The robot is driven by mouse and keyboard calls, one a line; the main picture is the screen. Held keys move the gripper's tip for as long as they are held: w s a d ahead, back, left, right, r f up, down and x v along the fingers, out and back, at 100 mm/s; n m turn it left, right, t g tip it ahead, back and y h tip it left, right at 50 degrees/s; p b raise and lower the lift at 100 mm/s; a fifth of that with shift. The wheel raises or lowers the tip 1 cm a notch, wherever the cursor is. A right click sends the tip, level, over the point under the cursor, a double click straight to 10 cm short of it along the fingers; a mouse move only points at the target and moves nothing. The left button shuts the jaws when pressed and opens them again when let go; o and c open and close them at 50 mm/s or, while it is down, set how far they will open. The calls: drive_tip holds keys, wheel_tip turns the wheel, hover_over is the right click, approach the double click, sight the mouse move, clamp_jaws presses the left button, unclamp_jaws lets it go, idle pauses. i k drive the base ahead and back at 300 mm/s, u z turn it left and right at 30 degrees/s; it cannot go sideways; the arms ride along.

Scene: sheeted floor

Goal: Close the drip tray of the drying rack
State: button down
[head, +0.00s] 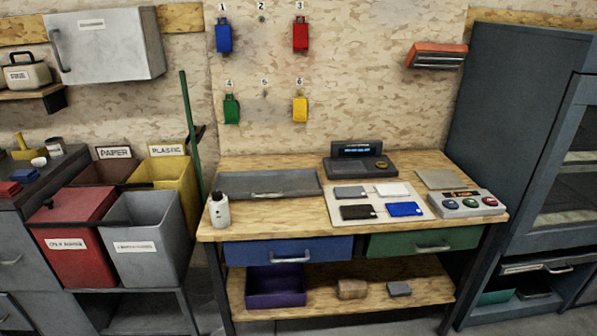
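No part of my gripper shows in the head view. Nothing in view is labelled as a drying rack. A tall dark grey cabinet (505,95) with a framed see-through door (575,150) stands at the right edge and is cut off by the picture; pale shelves show behind the door. Low on its front is a narrow dark panel (518,268) with a light bar handle. It may be the drip tray; I cannot tell how far out it stands. Below it is an open space with a green item and a dark item inside.
A wooden workbench (300,220) with a blue drawer (288,250) and a green drawer (424,242) stands in the middle, close to the cabinet's left. Red (65,255) and grey (145,255) bins stand at the left. Little floor shows in front.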

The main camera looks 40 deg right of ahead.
sight(293, 182)
drive_tip(key=z, duration=0.05)
drive_tip(key=i, duration=1)
drive_tip(key=u, duration=0.05)
